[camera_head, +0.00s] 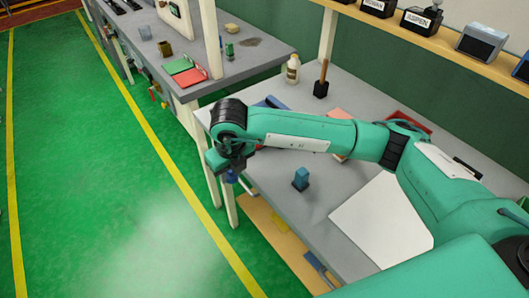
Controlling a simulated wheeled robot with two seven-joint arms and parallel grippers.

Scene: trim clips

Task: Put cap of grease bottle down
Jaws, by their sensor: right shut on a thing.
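My right arm reaches in from the right across the grey workbench (307,223). My right gripper (229,170) hangs over the bench's left edge, pointing down. It is shut on a small dark blue thing, which looks like the cap (231,177); the wrist hides much of it. A cream bottle (292,69) stands upright at the back of the bench, well apart from the gripper. A small blue object with a dark base (300,178) stands on the bench to the right of the gripper. I cannot tell which of these is the grease bottle. My left gripper is not in view.
A wooden-handled tool in a black block (321,82) stands at the back. A white sheet (380,222) lies at the right of the bench. A shelf with labelled bins (420,20) runs above. Bare bench surrounds the blue object. Green floor (110,200) lies left.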

